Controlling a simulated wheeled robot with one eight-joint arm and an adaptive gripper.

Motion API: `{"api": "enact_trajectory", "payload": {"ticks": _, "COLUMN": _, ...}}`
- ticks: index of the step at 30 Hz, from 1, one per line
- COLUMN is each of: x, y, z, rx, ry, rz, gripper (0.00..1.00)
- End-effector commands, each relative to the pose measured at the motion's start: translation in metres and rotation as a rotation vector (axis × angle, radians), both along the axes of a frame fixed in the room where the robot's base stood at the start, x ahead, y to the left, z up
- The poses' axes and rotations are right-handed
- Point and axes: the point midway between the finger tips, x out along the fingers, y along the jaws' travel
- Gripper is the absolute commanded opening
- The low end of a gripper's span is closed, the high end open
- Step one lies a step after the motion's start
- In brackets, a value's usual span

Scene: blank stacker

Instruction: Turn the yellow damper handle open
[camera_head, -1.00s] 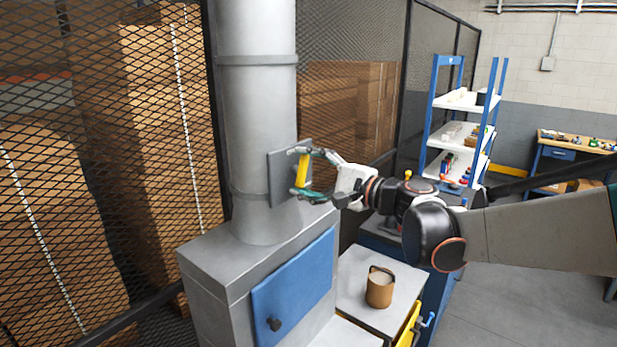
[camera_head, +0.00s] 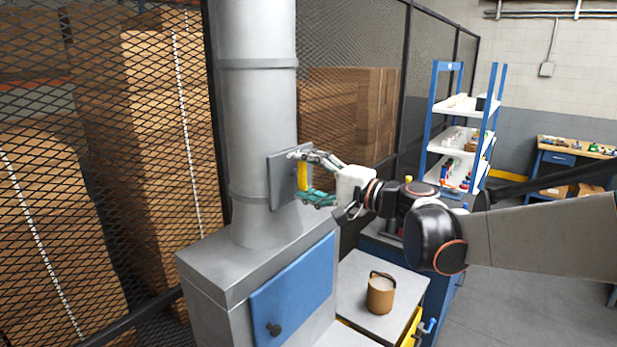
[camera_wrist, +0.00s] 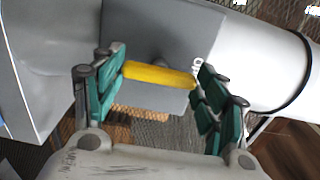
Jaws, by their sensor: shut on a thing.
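The yellow damper handle (camera_head: 302,176) is a short bar on a grey square plate (camera_head: 279,182) at the side of the grey duct (camera_head: 258,120). It stands close to upright in the head view. My gripper (camera_head: 299,178) reaches in from the right and is shut on the handle, one finger at its top end and one at its bottom end. In the wrist view the handle (camera_wrist: 158,76) spans between the green-padded fingers of my gripper (camera_wrist: 160,74), with the plate (camera_wrist: 170,35) behind it.
Below the duct is a grey cabinet with a blue door (camera_head: 293,285). Mesh fencing (camera_head: 110,150) runs behind, and a blue shelf rack (camera_head: 435,110) stands at the back right.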

Motion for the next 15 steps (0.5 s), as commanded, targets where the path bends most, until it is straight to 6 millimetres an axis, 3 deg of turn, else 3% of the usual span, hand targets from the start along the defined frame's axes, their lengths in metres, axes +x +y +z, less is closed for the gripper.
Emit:
{"api": "enact_trajectory", "payload": {"ticks": 3, "x": -0.0004, "y": 0.0002, "z": -0.0007, "rx": -0.003, "ry": 0.0, "rz": 0.001, "gripper": 0.43}}
{"api": "enact_trajectory", "payload": {"ticks": 4, "x": -0.0004, "y": 0.0002, "z": -0.0007, "rx": -0.003, "ry": 0.0, "rz": 0.001, "gripper": 0.69}}
{"api": "enact_trajectory", "payload": {"ticks": 6, "x": -0.0002, "y": 0.0002, "z": -0.0007, "rx": -0.003, "ry": 0.0, "rz": 0.001, "gripper": 0.85}}
{"api": "enact_trajectory", "payload": {"ticks": 15, "x": -0.0002, "y": 0.0001, "z": -0.0004, "rx": -0.001, "ry": 0.0, "rz": 0.0, "gripper": 0.87}}
